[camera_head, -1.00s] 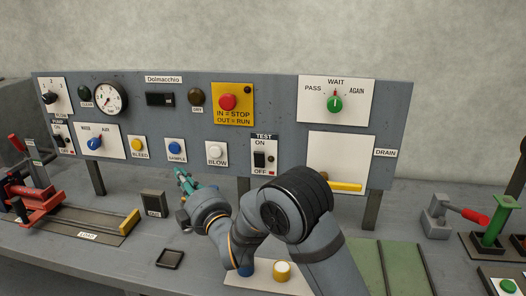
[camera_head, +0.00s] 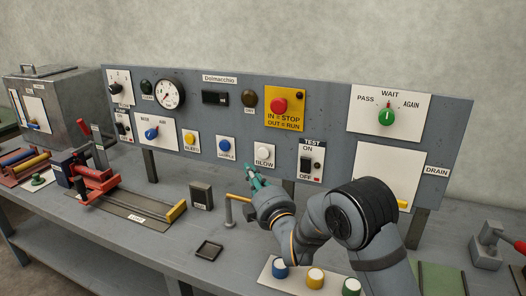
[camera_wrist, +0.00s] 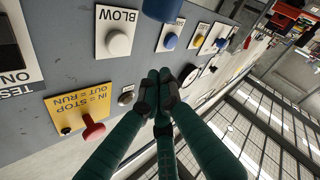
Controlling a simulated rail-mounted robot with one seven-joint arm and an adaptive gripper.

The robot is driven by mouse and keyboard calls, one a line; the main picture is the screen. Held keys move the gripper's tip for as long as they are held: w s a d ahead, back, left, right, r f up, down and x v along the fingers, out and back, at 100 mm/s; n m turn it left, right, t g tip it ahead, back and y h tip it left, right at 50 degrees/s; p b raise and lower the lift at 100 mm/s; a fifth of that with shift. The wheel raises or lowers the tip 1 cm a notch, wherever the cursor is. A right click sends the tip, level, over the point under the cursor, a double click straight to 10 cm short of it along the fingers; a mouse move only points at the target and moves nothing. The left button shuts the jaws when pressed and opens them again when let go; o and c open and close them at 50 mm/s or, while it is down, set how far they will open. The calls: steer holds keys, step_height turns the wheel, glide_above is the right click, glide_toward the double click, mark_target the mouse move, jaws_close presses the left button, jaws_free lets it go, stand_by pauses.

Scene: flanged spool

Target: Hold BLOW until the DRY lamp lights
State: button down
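The white BLOW button (camera_head: 264,151) sits on a white plate low on the grey panel, and it also shows in the wrist view (camera_wrist: 118,43). The DRY lamp (camera_head: 249,98) is above it, left of the yellow stop plate, and looks dark brown and unlit. My gripper (camera_head: 252,174) has green fingers and is just below and left of BLOW in the head view. In the wrist view its fingertips (camera_wrist: 160,76) are together with nothing visible between them. They appear apart from the BLOW button.
The red stop button (camera_head: 279,105) and TEST switch (camera_head: 308,163) are right of BLOW. The blue SAMPLE button (camera_head: 226,147) is left.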

mark_target(258, 152)
steer(key=w, duration=0.2)
steer(key=w+d+p, duration=0.1)
steer(key=w, duration=0.1)
steer(key=w+d, duration=0.1)
steer(key=w, duration=0.1)
steer(key=shift+d+p, duration=0.2)
steer(key=shift+p, duration=0.1)
steer(key=shift+w, duration=0.1)
stand_by(1.2)
steer(key=shift+w+d+b, duration=0.15)
steer(key=shift+w+b, duration=0.15)
steer(key=shift+b, duration=0.25)
steer(key=shift+w+d, duration=0.25)
steer(key=shift+w, duration=0.25)
stand_by(3.1)
